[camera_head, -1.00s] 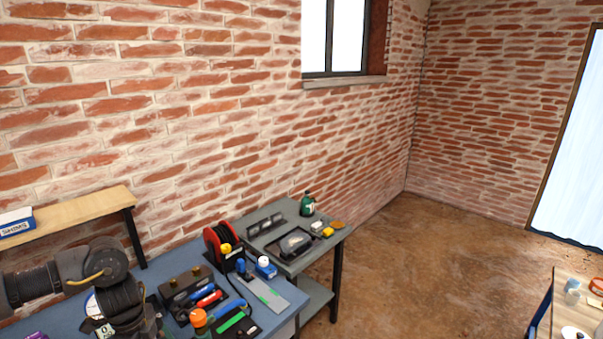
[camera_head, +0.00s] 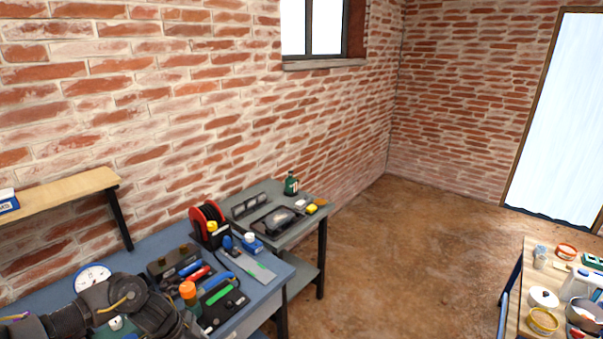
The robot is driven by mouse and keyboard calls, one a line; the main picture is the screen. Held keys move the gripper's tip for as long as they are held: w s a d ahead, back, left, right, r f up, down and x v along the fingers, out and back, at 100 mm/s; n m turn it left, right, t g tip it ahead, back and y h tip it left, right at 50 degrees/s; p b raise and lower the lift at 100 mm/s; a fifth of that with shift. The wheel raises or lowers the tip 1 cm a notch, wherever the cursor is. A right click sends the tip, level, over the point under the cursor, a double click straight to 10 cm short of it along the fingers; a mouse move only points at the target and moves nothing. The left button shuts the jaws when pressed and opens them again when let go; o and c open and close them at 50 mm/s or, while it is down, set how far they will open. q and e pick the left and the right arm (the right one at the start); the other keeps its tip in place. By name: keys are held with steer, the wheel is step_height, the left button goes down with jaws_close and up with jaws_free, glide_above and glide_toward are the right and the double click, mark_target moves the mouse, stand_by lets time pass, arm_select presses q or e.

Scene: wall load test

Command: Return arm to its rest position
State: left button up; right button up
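My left arm (camera_head: 128,296) comes in from the lower left, dark grey and bent, in front of the blue workbench (camera_head: 163,240). Its gripper is below the picture's edge or hidden by the arm, so its fingers do not show. My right arm and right gripper do not show. On the bench beside the arm stand a round white dial gauge (camera_head: 92,276), an orange-capped bottle (camera_head: 188,291) and a black tray with a green strip (camera_head: 219,296).
A wooden shelf (camera_head: 62,199) juts over the bench at left. A red cable reel (camera_head: 208,222) stands at the bench's far end. A grey table (camera_head: 312,204) adjoins it. A wooden table (camera_head: 512,290) with bowls stands at lower right. Brown floor (camera_head: 400,250) between is clear.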

arm_select(q)
steer(key=d+f+n+t+h+b, duration=0.1)
steer(key=d+f, duration=0.2)
steer(key=f, duration=0.3)
steer(key=d+f+n+h+b, duration=0.1)
steer(key=d+f+b, duration=0.1)
steer(key=d+f, duration=0.3)
steer(key=s+a+f+n+t+b, duration=0.1)
steer(key=s+f+n, duration=0.2)
steer(key=f, duration=0.6)
steer(key=s+f+n+t+b, duration=0.2)
steer(key=s+f, duration=0.1)
steer(key=f, duration=0.7)
steer(key=s+a+f+n+g+y+b, duration=0.1)
steer(key=s+a+f+n+y, duration=0.1)
steer(key=s+f, duration=0.7)
steer(key=s+a+f+n+y+b, duration=0.2)
steer(key=s+a+f, duration=0.1)
steer(key=s+f, duration=0.55)
steer(key=s+a+f+n+g+y, duration=0.1)
steer(key=s+f, duration=0.1)
steer(key=s, duration=0.9)
steer(key=s+a+f+n+g+y+b, duration=0.1)
steer(key=s+f+g, duration=0.1)
steer(key=s, duration=1)
steer(key=shift+f, duration=0.2)
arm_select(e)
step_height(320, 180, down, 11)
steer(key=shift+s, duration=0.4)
